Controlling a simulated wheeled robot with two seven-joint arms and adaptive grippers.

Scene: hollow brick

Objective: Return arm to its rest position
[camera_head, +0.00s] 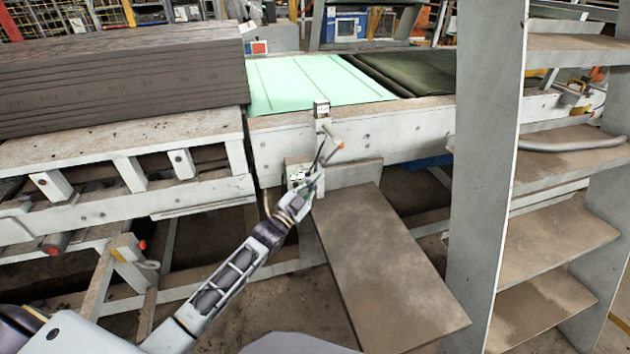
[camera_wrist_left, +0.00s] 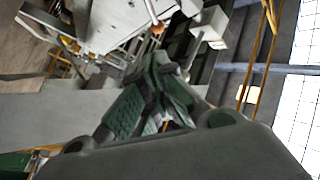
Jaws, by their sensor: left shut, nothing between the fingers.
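My left arm reaches in from the bottom left of the head view. Its gripper (camera_head: 317,168) is beside the front edge of the conveyor table, close to a small lever with an orange knob (camera_head: 338,143). In the left wrist view the green-padded fingers (camera_wrist_left: 163,68) are drawn together with nothing between them. The orange knob (camera_wrist_left: 158,28) shows just beyond the fingertips there; I cannot tell whether they touch it. My right gripper is in neither view.
A small box on a post (camera_head: 321,108) stands above the lever. A brown board (camera_head: 385,265) slopes below it. A white-sided shelf rack (camera_head: 485,170) stands at right. Stacked dark planks (camera_head: 120,80) lie on the left bench. A green panel (camera_head: 315,82) lies behind.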

